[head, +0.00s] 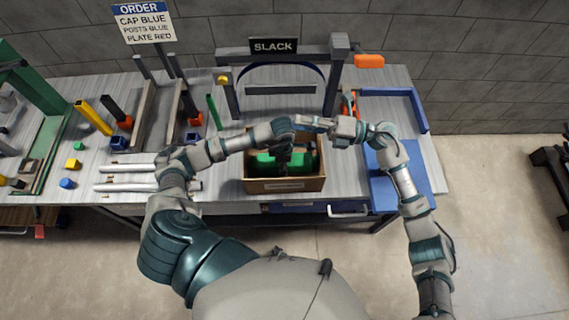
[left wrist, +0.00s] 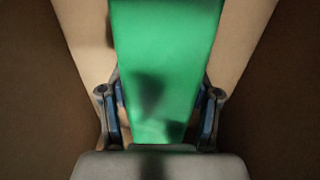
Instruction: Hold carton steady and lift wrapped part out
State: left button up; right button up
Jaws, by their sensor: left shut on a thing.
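The open brown carton (head: 284,185) stands on the table in the middle of the head view. A green wrapped part (head: 264,162) lies inside it, partly covered by my left arm. My left gripper (left wrist: 160,108) points down into the carton. In the left wrist view its two fingers press on both sides of the green part (left wrist: 165,50), with carton walls around. My right gripper (head: 308,123) is near the carton's back right side, pointing left, close to my left wrist. Its fingertips are too small to show whether they are open or touch the carton.
A SLACK frame (head: 335,75) stands behind the carton. A blue mat (head: 385,185) lies to the right. White tubes (head: 125,187), colored blocks and upright rails (head: 145,115) are at the left. An order sign (head: 143,22) stands behind the rails.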

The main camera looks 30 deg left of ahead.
jog(key=s+a+f+n+h, duration=0.5)
jog(key=s+n+h, duration=0.3)
jog(key=s, duration=0.1)
pick_arm(q)
jog(key=shift+a, duration=0.1)
pick_arm(e)
jog(key=n+t+h, duration=0.8)
jog(key=h, duration=0.2)
send_over(284, 187)
jog(key=f, duration=0.8)
jog(key=shift+a+f, duration=0.25)
notch_tip(284, 187, down, 12)
jog(key=shift+w+d, duration=0.15)
